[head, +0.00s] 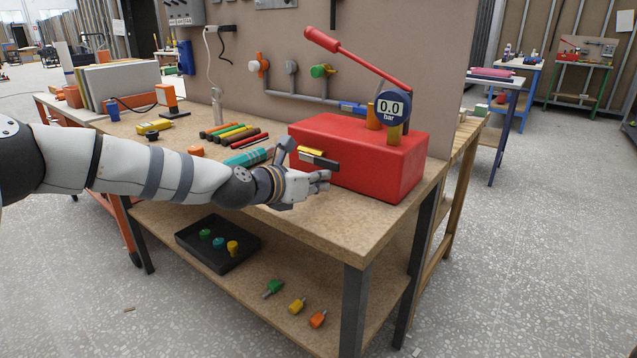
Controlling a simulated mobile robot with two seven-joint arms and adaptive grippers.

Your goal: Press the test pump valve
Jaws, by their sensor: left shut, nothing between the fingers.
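The test pump (370,158) is a red box on the right end of the wooden workbench. It has a long red lever (358,57) raised to the upper left and a round gauge (391,107) reading 0.0 bar. A small valve (318,159) with a yellowish body and a dark part sticks out of the pump's front left face. My left gripper (318,182) is shut and empty, just below and in front of the valve. Its fingers partly overlap the pump's front face; I cannot tell if they touch. My right gripper is not in view.
Coloured markers (233,134) and a teal tube (248,157) lie left of the pump. Pipe valves (320,71) are mounted on the back panel. A black tray (217,247) and loose fittings (297,305) sit on the lower shelf.

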